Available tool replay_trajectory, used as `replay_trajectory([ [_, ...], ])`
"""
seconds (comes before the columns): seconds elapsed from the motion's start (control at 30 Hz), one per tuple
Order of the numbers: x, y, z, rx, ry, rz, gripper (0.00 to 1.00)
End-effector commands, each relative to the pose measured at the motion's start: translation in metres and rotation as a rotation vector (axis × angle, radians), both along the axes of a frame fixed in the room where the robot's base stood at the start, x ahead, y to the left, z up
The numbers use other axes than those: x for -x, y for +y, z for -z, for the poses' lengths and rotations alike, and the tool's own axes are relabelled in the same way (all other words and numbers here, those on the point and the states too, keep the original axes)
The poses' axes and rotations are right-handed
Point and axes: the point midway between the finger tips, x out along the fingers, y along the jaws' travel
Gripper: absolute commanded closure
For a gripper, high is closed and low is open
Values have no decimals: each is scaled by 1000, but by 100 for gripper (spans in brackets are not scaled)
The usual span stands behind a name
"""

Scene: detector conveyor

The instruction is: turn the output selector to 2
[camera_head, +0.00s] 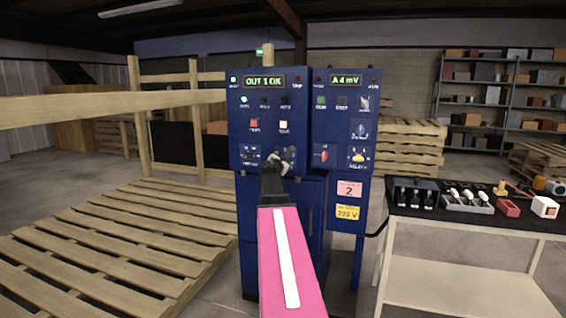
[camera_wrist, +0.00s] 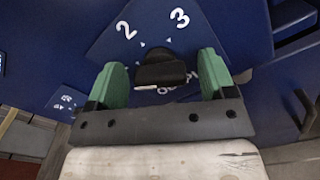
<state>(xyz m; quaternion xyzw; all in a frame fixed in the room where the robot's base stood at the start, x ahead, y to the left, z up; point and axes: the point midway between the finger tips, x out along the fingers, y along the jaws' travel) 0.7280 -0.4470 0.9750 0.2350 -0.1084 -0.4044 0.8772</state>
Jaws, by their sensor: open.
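The output selector is a black knob (camera_wrist: 162,73) on a blue plate (camera_wrist: 205,45) in the wrist view. The numerals 2 and 3 with small white arrow marks are above it. Lettering below it is partly covered. I cannot tell which mark the knob points to. My gripper (camera_wrist: 162,80) is open, with one green finger on each side of the knob and a visible gap at both. In the head view my gripper (camera_head: 278,163) is at the lower part of the left blue cabinet (camera_head: 265,135) and largely hides the selector. That cabinet's green display (camera_head: 264,81) appears to read OUT 1 OK.
A second blue cabinet (camera_head: 342,130) adjoins on the right, with a red knob (camera_head: 323,154), a pink label (camera_head: 349,189) showing 2 and a yellow label (camera_head: 347,212). A cart (camera_head: 470,222) with tools stands right. Wooden pallets (camera_head: 120,245) lie left.

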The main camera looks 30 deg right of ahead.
Motion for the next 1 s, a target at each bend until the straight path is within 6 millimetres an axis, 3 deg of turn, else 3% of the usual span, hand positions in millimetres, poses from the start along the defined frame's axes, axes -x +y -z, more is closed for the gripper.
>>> replay_trajectory([
  [0.13,0,0,0,0,0,0,23],
  [0.17,0,0,0,0,0,0,30],
  [0.3,1,0,0,0,0,0,73],
  [0.67,1,0,0,-23,-26,1,73],
  [1.0,1,0,0,-164,-191,1,73],
])
